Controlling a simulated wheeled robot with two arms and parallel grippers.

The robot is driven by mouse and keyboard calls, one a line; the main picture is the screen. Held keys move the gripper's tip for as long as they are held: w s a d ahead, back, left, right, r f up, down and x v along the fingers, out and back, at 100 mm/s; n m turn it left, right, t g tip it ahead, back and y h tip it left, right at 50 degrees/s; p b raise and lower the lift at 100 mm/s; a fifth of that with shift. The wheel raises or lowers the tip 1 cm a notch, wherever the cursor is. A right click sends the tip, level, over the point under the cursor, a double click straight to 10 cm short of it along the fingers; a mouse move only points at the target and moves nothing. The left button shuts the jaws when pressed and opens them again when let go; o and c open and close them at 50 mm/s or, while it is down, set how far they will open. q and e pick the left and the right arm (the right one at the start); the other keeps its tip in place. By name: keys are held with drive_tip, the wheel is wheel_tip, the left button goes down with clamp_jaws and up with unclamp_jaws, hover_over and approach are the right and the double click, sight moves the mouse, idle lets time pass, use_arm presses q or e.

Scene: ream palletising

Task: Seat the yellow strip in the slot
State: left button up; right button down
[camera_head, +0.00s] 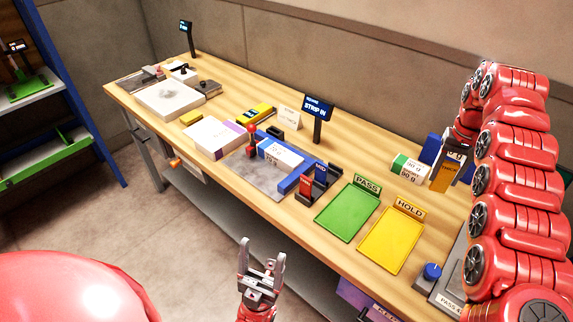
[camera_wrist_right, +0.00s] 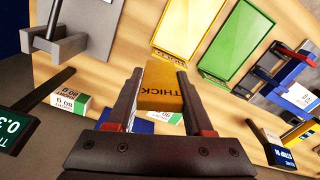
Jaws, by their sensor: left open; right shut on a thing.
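My right gripper (camera_head: 455,155) is shut on an orange-yellow strip (camera_head: 447,175) and holds it at the right of the bench. The right wrist view shows the strip (camera_wrist_right: 160,88), marked THICK, between the two fingers. A blue fixture (camera_head: 290,180) with a white block lies on a grey plate mid-bench, left of the strip and apart from it; it also shows in the right wrist view (camera_wrist_right: 278,95). I cannot make out the slot itself. A STRIP IN display (camera_head: 318,108) stands behind the fixture. My left gripper (camera_head: 262,255) is open and empty, in front of the bench.
A green PASS tray (camera_head: 347,213) and a yellow HOLD tray (camera_head: 391,240) lie between the fixture and my right arm. Small labelled blocks (camera_head: 410,167) stand near the strip. A white ream (camera_head: 215,137) and a yellow-black tool (camera_head: 257,113) lie further left.

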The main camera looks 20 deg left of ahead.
drive_tip(key=shift+s, duration=0.15)
drive_tip(key=shift+d+f, duration=0.1)
drive_tip(key=shift+d, duration=0.05)
drive_tip(key=shift+r, duration=0.2)
idle(0.4)
drive_tip(key=shift+d, duration=0.2)
